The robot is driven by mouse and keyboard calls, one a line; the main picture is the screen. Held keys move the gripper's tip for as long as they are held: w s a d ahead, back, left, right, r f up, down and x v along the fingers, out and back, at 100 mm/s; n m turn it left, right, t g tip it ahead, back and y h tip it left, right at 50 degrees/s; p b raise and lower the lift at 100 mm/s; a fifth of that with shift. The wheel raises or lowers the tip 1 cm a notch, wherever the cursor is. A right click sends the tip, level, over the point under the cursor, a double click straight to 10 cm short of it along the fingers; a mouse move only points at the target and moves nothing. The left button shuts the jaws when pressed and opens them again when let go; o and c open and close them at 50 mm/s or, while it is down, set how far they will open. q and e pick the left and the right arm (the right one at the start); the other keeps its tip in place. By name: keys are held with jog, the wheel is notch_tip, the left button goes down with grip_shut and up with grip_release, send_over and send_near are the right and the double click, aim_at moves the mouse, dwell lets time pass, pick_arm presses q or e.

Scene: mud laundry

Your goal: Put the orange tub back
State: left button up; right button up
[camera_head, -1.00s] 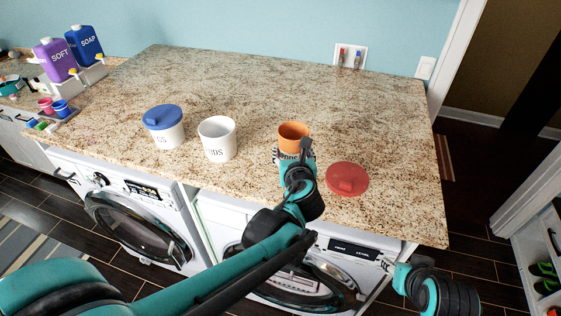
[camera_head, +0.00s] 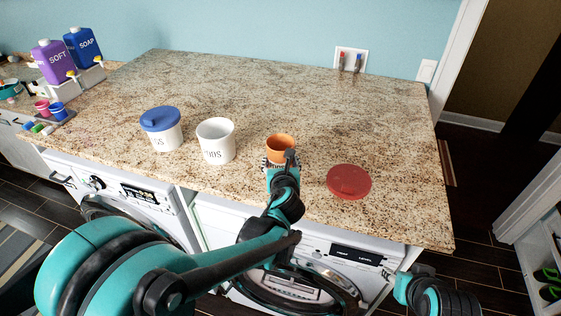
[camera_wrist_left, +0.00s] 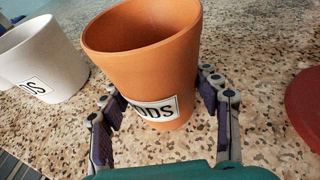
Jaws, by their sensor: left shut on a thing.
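The orange tub (camera_head: 280,144) stands upright and open-topped on the granite counter, to the right of the open white tub. My left gripper (camera_head: 279,163) is at its near side. In the left wrist view my left gripper (camera_wrist_left: 165,110) has a finger on each side of the orange tub (camera_wrist_left: 145,60), shut on its lower part. The tub carries a label ending in "DS". Its base is close to the counter; I cannot tell whether it touches. My right gripper is not clearly in view; only part of my right arm shows at the lower right.
An open white tub (camera_head: 216,141) and a white tub with a blue lid (camera_head: 161,128) stand to the left. A red lid (camera_head: 349,182) lies on the counter (camera_head: 300,90) to the right. Purple (camera_head: 54,62) and blue (camera_head: 84,46) bottles stand far left. The counter behind is clear.

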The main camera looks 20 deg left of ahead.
pick_arm(q)
jog(key=o, duration=1.2)
jog(key=shift+f, duration=0.15)
